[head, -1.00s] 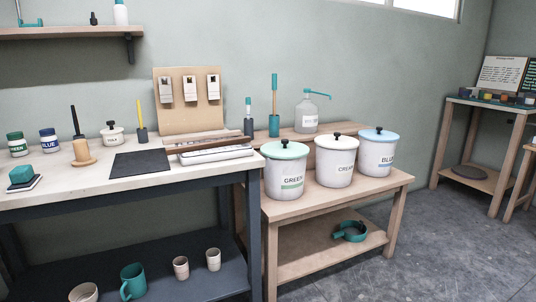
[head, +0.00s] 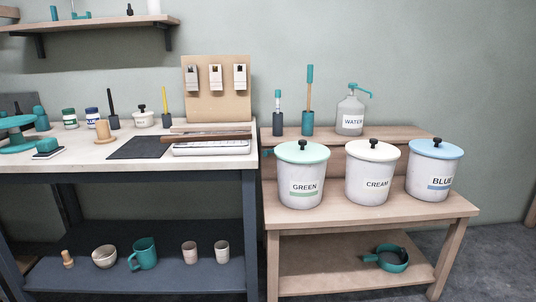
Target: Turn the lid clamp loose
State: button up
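Three white lidded buckets stand in a row on the wooden bench. The GREEN bucket (head: 302,187) has a pale green lid (head: 285,151), the CREAM bucket (head: 372,183) a cream lid (head: 356,149), and the BLUE bucket (head: 433,178) a blue lid (head: 452,149). All lids look seated. I cannot tell any separate lid clamp apart from these knobs. My gripper is not in view.
A wooden bench (head: 350,219) carries the buckets; a teal pan-like item (head: 391,259) lies on its lower shelf. A WATER pump bottle (head: 350,114) stands behind. The worktable (head: 215,162) at left holds jars and tools. Grey floor (head: 497,262) is clear at right.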

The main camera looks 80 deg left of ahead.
aim_at(266, 152)
jog(key=u, duration=2.9)
jog(key=i, duration=1.5)
